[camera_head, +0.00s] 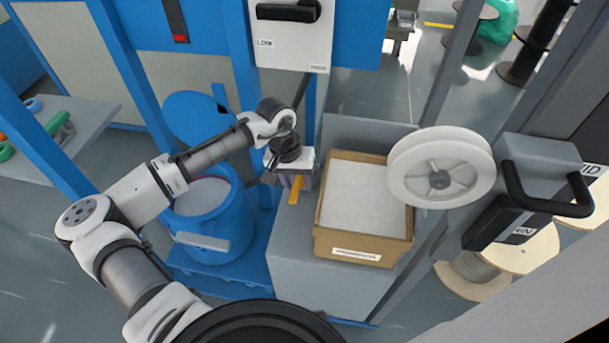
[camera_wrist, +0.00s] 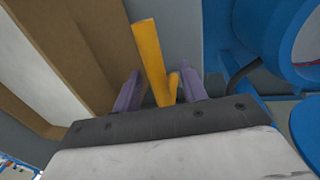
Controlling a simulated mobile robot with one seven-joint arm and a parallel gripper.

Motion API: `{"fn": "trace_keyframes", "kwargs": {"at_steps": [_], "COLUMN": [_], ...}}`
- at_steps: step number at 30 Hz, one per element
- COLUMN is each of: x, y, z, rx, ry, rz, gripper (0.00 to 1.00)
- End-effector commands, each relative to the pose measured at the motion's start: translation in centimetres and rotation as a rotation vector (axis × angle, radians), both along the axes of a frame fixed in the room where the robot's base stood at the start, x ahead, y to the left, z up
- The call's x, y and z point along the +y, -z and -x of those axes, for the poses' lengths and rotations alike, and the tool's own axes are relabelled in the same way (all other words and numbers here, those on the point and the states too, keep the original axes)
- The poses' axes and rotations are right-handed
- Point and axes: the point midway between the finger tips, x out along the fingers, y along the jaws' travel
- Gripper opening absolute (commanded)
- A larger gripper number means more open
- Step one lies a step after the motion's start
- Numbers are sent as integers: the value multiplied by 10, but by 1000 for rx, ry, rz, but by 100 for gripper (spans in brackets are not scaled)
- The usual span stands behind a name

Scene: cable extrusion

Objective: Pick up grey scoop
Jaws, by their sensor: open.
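My gripper (camera_head: 295,182) points down beside the left wall of the cardboard box. In the wrist view, its two purple fingers (camera_wrist: 161,80) are apart. An orange bar (camera_wrist: 149,50) with a short side piece stands between them, with a gap showing on each side. The bar also shows below my gripper in the head view (camera_head: 295,190), near the grey cabinet's edge. I cannot tell whether it is the handle of the grey scoop. No grey scoop body is clearly visible in either view.
The cardboard box (camera_head: 362,247) of white material stands on the grey cabinet (camera_head: 300,270). A blue drum (camera_head: 225,225), also holding white material, is at the left. A white reel (camera_head: 410,180) overhangs the box's right side. A black handle (camera_head: 540,205) projects at the right.

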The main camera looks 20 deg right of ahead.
Motion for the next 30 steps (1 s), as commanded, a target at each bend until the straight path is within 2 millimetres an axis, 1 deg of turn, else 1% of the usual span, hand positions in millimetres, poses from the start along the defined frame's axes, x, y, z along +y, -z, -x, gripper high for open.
{"fn": "trace_keyframes", "kwargs": {"at_steps": [3,5,12,21,22,30], "x": [-3,-3,-4,-4,-4,-4], "y": [13,17,19,19,19,19], "z": [2,2,2,2,2,2], "rx": [1,0,0,0,0,-1], "ry": [-1,-1,-1,-1,-1,-1], "rz": [-1,-1,0,0,0,0], "gripper": [42,42,42,3,0,0]}}
